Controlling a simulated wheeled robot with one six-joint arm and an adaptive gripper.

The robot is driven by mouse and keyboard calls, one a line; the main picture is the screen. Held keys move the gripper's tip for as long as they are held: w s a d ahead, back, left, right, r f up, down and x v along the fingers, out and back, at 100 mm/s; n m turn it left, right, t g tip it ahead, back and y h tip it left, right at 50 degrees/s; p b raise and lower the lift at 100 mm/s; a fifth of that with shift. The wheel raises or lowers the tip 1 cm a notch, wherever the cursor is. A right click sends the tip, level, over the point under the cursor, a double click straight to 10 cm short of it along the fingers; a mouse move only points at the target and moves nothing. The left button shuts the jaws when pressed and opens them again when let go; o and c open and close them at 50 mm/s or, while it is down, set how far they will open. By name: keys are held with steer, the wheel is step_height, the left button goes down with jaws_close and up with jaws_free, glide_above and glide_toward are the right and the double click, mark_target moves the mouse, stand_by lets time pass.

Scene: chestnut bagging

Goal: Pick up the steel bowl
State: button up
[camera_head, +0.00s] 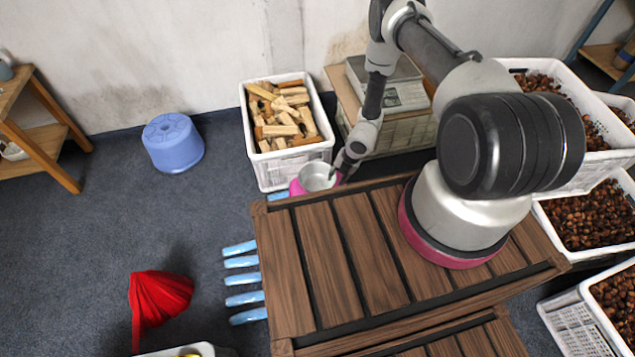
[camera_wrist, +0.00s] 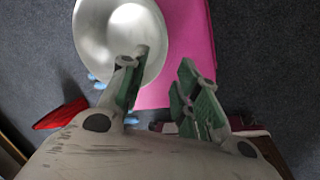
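The steel bowl (camera_wrist: 112,30) is round, shiny and empty in the wrist view, at the upper left. In the head view the bowl (camera_head: 314,178) sits at the far edge of the wooden slatted top, over a pink surface (camera_wrist: 190,40). My gripper (camera_wrist: 165,60) is open, with its two green-padded fingers apart. The left finger overlaps the bowl's lower right rim; the right finger is outside the bowl, over the pink. I cannot tell whether either finger touches it. In the head view my gripper (camera_head: 338,172) is at the bowl's right side.
A white crate of wood blocks (camera_head: 246,130) stands just behind the bowl. A scale (camera_head: 402,92) on a crate is behind my arm. Crates of chestnuts (camera_head: 590,215) line the right. Blue rolls (camera_head: 244,281) stick out left of the wooden top (camera_head: 349,245). A blue stool (camera_head: 173,145) stands on open floor.

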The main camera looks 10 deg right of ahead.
steer(key=shift+f+m, duration=0.1)
steer(key=shift+m, duration=0.2)
steer(key=shift+f, duration=0.35)
steer(key=x, duration=0.7)
steer(key=shift+w+a+r, duration=0.1)
steer(key=shift+w+a, duration=0.05)
steer(key=shift+a, duration=0.15)
jaws_close()
